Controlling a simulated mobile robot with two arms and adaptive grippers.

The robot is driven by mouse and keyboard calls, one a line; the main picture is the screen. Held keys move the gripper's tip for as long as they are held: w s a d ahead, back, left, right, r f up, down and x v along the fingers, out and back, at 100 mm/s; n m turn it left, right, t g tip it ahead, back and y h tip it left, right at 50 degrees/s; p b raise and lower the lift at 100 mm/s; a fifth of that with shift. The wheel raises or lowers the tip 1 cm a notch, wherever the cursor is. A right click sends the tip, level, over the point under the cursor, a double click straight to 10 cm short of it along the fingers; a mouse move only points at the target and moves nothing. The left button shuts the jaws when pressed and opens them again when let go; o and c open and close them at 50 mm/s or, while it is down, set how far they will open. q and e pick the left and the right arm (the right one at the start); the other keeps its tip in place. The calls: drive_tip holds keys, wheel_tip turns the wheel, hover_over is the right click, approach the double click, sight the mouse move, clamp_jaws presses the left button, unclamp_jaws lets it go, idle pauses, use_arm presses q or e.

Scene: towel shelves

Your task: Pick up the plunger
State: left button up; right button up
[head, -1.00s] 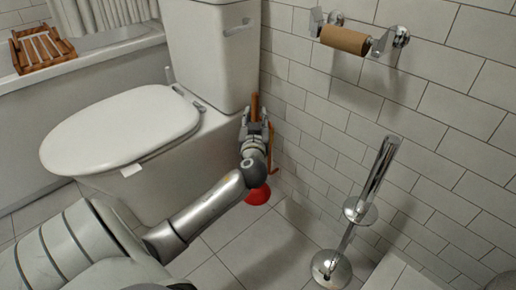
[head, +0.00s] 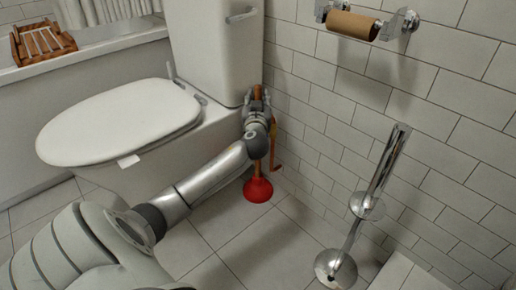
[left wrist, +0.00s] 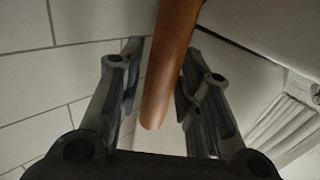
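The plunger stands on the floor beside the toilet, with a red cup (head: 258,190) and a brown wooden handle (head: 257,170). My left gripper (head: 257,102) is at the upper part of the handle, with one finger on each side. In the left wrist view, the handle (left wrist: 168,70) runs between the spread fingers, its end towards my palm. A narrow gap shows between the left finger and the handle; on the right, the finger looks very near it, and I cannot tell if they touch. My right gripper is not in view.
The white toilet (head: 130,122) is close on the left of the plunger, and the tiled wall (head: 335,130) close on the right. A chrome stand (head: 367,205) is on the floor to the right. Clear floor (head: 235,240) lies in front.

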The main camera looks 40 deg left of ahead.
use_arm(q)
drive_tip(key=shift+c, duration=0.2)
clamp_jaws()
drive_tip(key=shift+r, duration=0.25)
